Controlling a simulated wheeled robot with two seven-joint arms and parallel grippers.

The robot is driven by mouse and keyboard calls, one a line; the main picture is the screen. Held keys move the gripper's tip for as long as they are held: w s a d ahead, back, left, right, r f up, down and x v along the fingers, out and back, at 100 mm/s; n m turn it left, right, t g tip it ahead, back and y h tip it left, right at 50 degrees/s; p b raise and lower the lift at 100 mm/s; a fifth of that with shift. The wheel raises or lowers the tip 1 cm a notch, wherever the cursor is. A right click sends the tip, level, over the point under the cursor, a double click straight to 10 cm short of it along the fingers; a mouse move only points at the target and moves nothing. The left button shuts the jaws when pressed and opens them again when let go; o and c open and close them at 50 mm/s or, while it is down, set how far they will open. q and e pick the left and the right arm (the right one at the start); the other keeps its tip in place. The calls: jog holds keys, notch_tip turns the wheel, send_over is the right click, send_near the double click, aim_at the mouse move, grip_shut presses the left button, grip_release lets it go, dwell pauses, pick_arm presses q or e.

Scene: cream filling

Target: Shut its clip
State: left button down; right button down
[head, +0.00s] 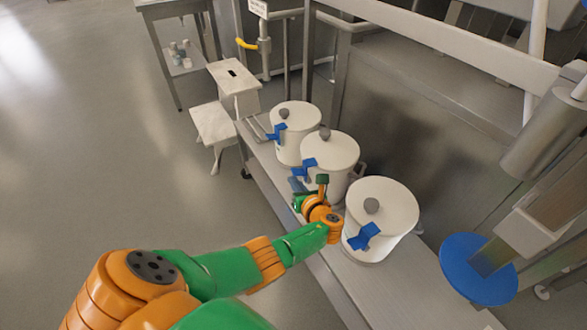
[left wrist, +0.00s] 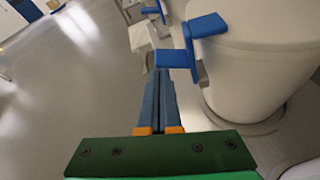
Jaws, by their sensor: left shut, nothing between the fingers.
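Three white lidded pots stand in a row on a metal bench: a near pot (head: 395,205), a middle pot (head: 340,150) and a far pot (head: 305,115). Each has a grey knob and a blue clip on its side: near clip (head: 364,237), middle clip (head: 304,168), far clip (head: 277,131). My left gripper (head: 296,185) is shut and empty, just below the middle clip. In the left wrist view, the shut fingers (left wrist: 158,78) point at a blue clip (left wrist: 190,45) standing out from a white pot (left wrist: 260,75). Contact is unclear. My right gripper is out of view.
The metal bench (head: 365,295) runs beside a steel frame and wall. A white step stool (head: 233,82) stands at its far end. A blue disc (head: 465,262) and metal column are at the right. Open floor (head: 110,160) lies to the left.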

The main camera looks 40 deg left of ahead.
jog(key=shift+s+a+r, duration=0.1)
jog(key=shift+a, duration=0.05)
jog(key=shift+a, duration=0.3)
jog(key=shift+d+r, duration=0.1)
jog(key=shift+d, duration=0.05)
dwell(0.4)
